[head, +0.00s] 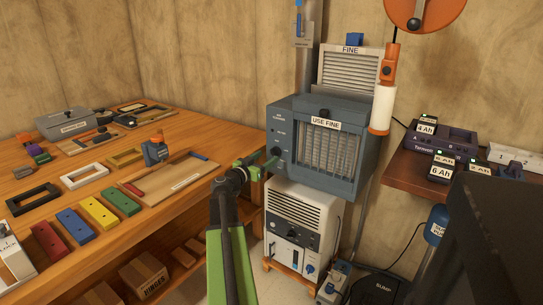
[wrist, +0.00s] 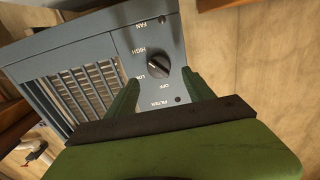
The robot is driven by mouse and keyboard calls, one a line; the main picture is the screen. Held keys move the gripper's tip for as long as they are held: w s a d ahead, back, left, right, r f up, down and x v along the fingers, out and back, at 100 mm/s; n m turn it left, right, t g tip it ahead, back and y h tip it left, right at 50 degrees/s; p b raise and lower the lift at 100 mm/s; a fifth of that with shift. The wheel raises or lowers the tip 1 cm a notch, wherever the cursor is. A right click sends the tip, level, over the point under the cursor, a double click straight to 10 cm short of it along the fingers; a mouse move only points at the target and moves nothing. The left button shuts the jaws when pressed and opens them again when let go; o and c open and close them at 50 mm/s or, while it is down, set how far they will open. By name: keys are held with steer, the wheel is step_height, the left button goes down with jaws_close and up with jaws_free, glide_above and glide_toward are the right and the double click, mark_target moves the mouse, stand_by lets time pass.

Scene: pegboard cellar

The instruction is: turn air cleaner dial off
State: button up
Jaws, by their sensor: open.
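The air cleaner (head: 320,146) is a blue-grey box with a front grille and a "USE FINE" label. I cannot tell for sure which mark the dial points to. My gripper (head: 265,165) is at this panel in the head view, hiding part of it. In the wrist view my gripper (wrist: 161,79) is open, its two green fingers on either side of the dial; contact is unclear.
A wooden workbench (head: 178,157) with several coloured blocks stands at left. A white unit (head: 300,212) sits below the air cleaner. An orange-tipped white cylinder (head: 382,108) hangs at its right. A shelf with battery packs (head: 440,140) is at right.

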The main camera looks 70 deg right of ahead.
mark_target(273, 153)
steer(key=x, duration=0.5)
